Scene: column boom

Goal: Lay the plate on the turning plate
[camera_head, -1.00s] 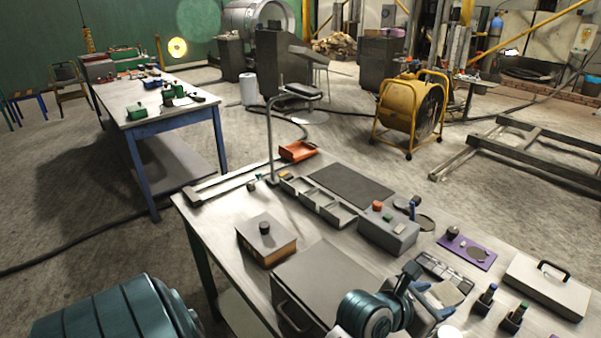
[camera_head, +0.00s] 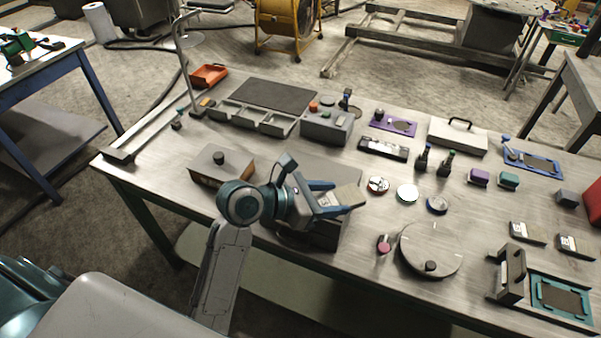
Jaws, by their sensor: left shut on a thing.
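My left gripper (camera_head: 330,200) is shut on a small pale plate (camera_head: 348,197) and holds it over the right part of a grey box on the bench. The fingers hide part of the plate. The turning plate (camera_head: 432,243), a round grey disc with light marks near its rim, lies on the bench to the right of and nearer than the held plate, clearly apart from it. A black knob (camera_head: 431,266) stands at its near edge. My right gripper is not in view.
The metal bench (camera_head: 330,285) carries a pink knob (camera_head: 384,243) just left of the disc and several small round tins (camera_head: 407,194) behind it. Two small labelled plates (camera_head: 527,232) and a teal frame (camera_head: 562,298) lie to the right. A dark upright bracket (camera_head: 512,272) stands nearby.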

